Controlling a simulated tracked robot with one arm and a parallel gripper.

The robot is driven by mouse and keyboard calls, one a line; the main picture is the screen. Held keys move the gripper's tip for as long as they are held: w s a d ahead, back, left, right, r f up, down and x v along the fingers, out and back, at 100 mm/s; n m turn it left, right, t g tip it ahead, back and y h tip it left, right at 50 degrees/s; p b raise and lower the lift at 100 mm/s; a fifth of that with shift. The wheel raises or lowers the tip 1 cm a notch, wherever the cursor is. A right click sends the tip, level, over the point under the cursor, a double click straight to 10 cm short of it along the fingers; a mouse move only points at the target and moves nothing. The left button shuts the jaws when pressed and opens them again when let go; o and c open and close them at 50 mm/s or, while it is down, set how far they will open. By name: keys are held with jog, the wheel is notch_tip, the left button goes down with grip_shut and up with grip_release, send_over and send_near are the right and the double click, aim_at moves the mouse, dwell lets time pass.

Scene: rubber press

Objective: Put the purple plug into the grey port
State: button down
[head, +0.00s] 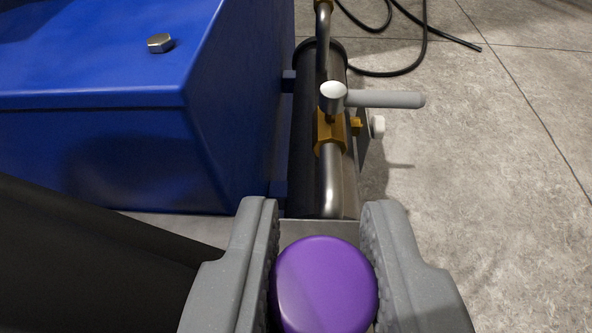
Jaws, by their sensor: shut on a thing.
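The purple plug (322,285) is at the bottom centre of the head view, with its rounded top facing me. My gripper (320,228) is shut on it, one grey finger on its left and one on its right. The plug's lower part is hidden by its own top and the fingers. I cannot make out a grey port in this view. The area directly under the plug is hidden.
A blue machine housing (150,150) with a bolt (160,43) stands at the left. Just beyond the gripper are a metal pipe (330,185), a brass fitting (328,135) and a grey valve handle (385,99). A black cable (395,72) lies on open floor at the right.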

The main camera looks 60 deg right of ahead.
jog(key=shift+w+d+f, duration=0.1)
jog(key=shift+w+d, duration=0.15)
jog(key=shift+d, duration=0.15)
jog(key=shift+f+b, duration=0.65)
jog(key=shift+f, duration=1)
jog(key=shift+f, duration=0.25)
jog(key=c, duration=1.2)
grip_release()
jog(key=shift+r, duration=0.2)
jog(key=p+v, duration=0.2)
jog(key=v, duration=1)
jog(key=shift+a, duration=0.1)
